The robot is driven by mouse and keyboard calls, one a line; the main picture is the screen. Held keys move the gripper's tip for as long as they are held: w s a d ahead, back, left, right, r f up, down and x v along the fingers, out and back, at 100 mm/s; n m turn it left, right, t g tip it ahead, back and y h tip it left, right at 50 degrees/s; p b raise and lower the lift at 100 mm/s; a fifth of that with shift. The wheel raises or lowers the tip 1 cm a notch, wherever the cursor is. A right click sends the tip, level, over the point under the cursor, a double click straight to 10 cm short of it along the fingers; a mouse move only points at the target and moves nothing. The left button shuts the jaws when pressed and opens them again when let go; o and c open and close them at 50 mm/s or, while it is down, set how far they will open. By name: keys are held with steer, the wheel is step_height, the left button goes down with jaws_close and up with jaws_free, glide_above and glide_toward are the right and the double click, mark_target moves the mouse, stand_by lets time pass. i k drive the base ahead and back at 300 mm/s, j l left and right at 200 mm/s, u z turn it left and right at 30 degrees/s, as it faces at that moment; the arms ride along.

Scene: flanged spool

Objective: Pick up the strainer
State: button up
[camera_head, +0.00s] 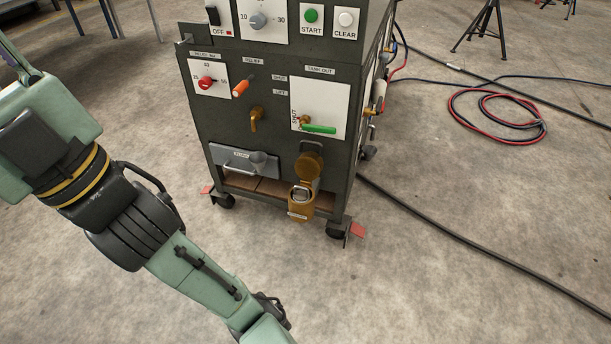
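A brass housing (301,208) sticks out low on the front of the dark grey machine (230,118), right of centre. A round brass cap (309,167) sits just above it. A pale metal ring (302,194) shows in the housing's open top; it appears to be the strainer, seated inside, with its lower part hidden. A small tag on the housing is too small to read. My arm comes in from the left and runs down past the bottom edge. My gripper is out of view, so its state does not show.
A grey tray (236,160) with a bar handle and a small grey cup (258,159) is left of the housing. A green-handled valve (319,129) and a brass spout (256,119) are above. Cables (497,115) lie on the floor right. Floor in front is clear.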

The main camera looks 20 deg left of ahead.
mark_target(302, 196)
steer(key=u, duration=0.4)
steer(key=i+l+u, duration=0.25)
steer(key=l+u, duration=0.2)
steer(key=l, duration=0.25)
steer(key=i+l+u, duration=0.1)
steer(key=l+u, duration=0.15)
steer(key=l, duration=0.15)
steer(key=i+l, duration=0.1)
steer(key=l, duration=0.4)
steer(key=i+l, duration=0.1)
steer(key=l, duration=0.35)
steer(key=i+l+u, duration=0.1)
steer(key=l, duration=0.4)
